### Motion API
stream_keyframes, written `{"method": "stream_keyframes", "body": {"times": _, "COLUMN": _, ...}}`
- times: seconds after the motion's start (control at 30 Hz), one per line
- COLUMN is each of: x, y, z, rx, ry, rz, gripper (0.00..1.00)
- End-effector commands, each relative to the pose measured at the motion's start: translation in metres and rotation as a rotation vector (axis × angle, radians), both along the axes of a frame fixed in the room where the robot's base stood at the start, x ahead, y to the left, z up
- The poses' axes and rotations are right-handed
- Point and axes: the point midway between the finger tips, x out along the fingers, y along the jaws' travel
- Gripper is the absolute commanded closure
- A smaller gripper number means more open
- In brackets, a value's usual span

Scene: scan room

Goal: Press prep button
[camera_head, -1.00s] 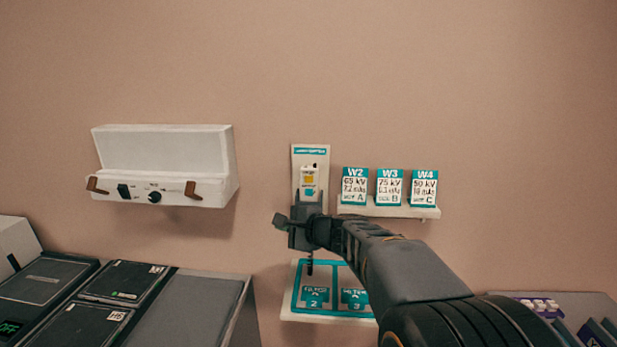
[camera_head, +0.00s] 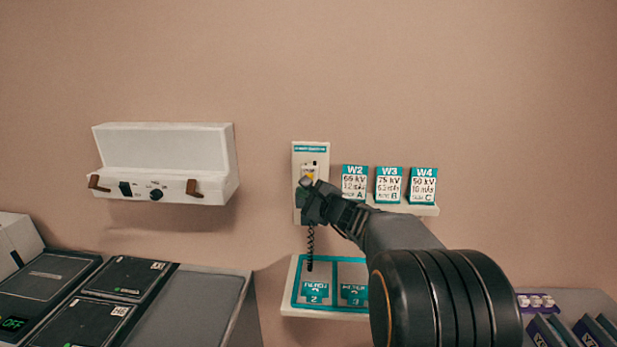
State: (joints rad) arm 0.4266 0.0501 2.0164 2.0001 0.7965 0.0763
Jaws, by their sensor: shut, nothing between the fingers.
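A white wall panel (camera_head: 310,159) with a teal label strip hangs in the middle of the wall. The lower part of the unit is hidden behind the gripper. A dark coiled cord (camera_head: 310,245) hangs below it.
A shelf (camera_head: 405,209) with cards W2, W3 and W4 is right of the panel. A teal-edged filter tray (camera_head: 330,317) is below. A white wall box (camera_head: 165,165) hangs left. Dark flat devices (camera_head: 60,285) lie lower left; purple-topped items (camera_head: 537,301) stand lower right.

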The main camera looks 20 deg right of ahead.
Motion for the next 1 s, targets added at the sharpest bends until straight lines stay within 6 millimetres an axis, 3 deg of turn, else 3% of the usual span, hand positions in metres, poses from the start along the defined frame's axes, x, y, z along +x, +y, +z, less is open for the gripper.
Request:
{"method": "stream_keyframes", "body": {"times": 0.5, "x": 0.052, "y": -0.030, "z": -0.001, "rx": -0.001, "ry": 0.000, "rz": -0.001, "gripper": 1.00}}
{"method": "stream_keyframes", "body": {"times": 1.0, "x": 0.064, "y": -0.037, "z": 0.000, "rx": 0.000, "ry": 0.001, "rz": -0.001, "gripper": 1.00}}
